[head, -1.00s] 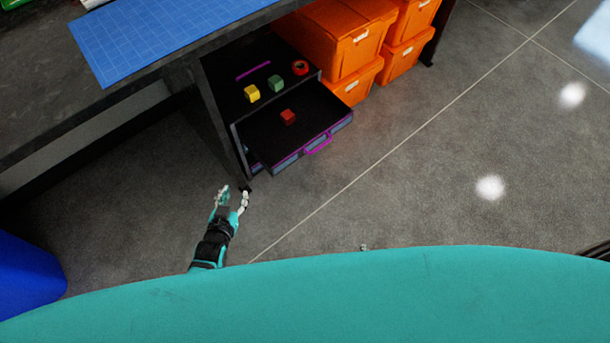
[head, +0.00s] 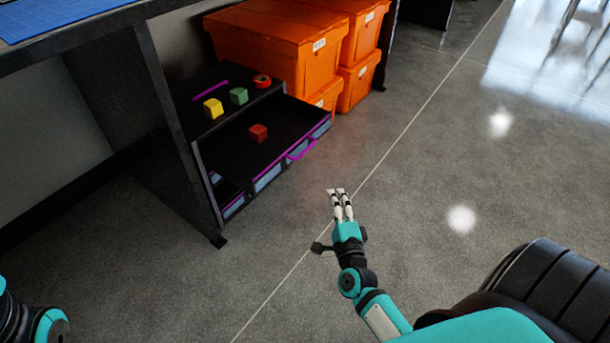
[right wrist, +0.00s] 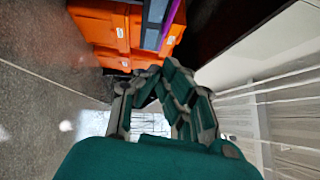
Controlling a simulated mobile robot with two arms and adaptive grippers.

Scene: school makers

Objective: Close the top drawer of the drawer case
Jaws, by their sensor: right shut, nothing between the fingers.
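The dark drawer case (head: 196,88) stands on the floor under the table. Its top drawer (head: 225,150) is pulled out, with a red cube (head: 258,133) inside. A purple handle (head: 301,151) is on the drawer's front; in the right wrist view the handle (right wrist: 169,22) shows near the top. My right gripper (head: 340,206) is shut and empty, in front of the drawer and apart from it in the head view. Its fingers (right wrist: 172,75) also show in the right wrist view. Part of my left arm shows at the lower left; its gripper is out of view.
A yellow cube (head: 213,108), a green cube (head: 239,96) and a red ring (head: 262,81) lie on the case. Orange boxes (head: 268,45) are stacked behind it. The table leg (head: 172,120) stands at its left. The floor in front (head: 450,140) is clear.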

